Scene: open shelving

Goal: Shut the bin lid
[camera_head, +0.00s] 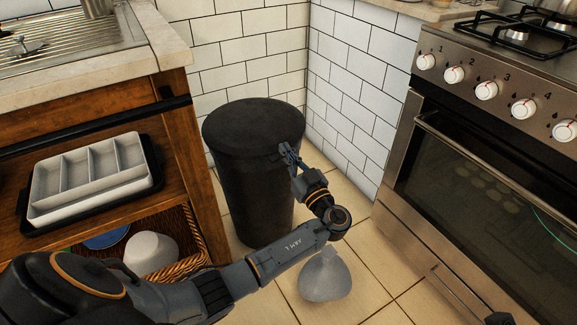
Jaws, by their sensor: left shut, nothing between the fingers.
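The dark round bin (245,190) stands on the tiled floor in the corner between the wooden counter and the oven. Its black lid (250,122) lies across the top and looks down on the rim; I see no clear gap, though the right edge is partly hidden by my gripper. My left gripper (287,153) is at the right edge of the lid, fingers shut and empty. I cannot tell whether it touches the lid.
A pale rounded object (326,278) stands on the floor below my left wrist. The oven (480,190), with its knobs and handle, is on the right. The wooden counter (197,150) is on the left, its shelves holding a grey divided tray (92,172) and a wicker basket (190,262).

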